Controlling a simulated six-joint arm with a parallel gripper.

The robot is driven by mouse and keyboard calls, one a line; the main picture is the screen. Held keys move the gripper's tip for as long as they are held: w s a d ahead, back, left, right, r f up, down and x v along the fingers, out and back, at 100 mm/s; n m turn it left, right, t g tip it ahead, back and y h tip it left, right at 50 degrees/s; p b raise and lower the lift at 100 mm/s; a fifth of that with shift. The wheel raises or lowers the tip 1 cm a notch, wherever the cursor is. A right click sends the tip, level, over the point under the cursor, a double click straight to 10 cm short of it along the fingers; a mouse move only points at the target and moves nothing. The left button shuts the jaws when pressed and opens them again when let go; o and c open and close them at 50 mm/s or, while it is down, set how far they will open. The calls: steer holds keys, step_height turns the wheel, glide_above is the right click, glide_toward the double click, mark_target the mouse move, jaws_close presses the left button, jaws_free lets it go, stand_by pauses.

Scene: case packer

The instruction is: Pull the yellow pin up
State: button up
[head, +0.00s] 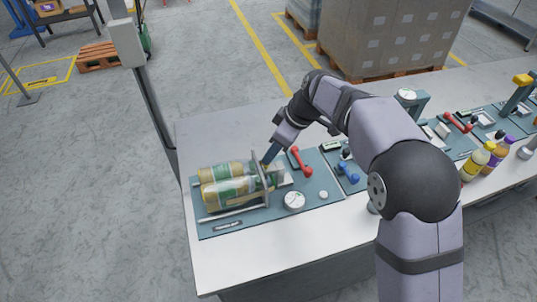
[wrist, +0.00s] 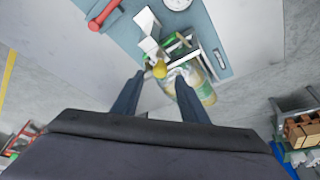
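The yellow pin (wrist: 160,69) shows as a small rounded yellow knob in the wrist view, beside a grey metal frame (wrist: 207,48). My gripper (wrist: 159,78) is open, with one dark finger on each side of the knob in that view. Nothing is seen held, and I cannot tell how far the fingertips are above or around the knob. In the head view my gripper (head: 270,155) points down at the top of the frame (head: 258,180). The pin is not clear there, being small and close to the fingers.
Green-and-yellow bottles (head: 222,184) lie on their sides against the frame on a teal board (head: 325,192). A red handle (head: 301,161), a round dial (head: 294,200) and a blue-handled part (head: 348,172) are nearby. Upright bottles (head: 476,160) stand farther right.

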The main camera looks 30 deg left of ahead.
steer(key=p, duration=0.1)
glide_above(266, 169)
steer(key=shift+w+d+f, duration=0.15)
steer(key=shift+f, duration=0.9)
steer(key=shift+w+d+f, duration=0.1)
steer(key=shift+f, duration=0.95)
steer(key=shift+c, duration=0.6)
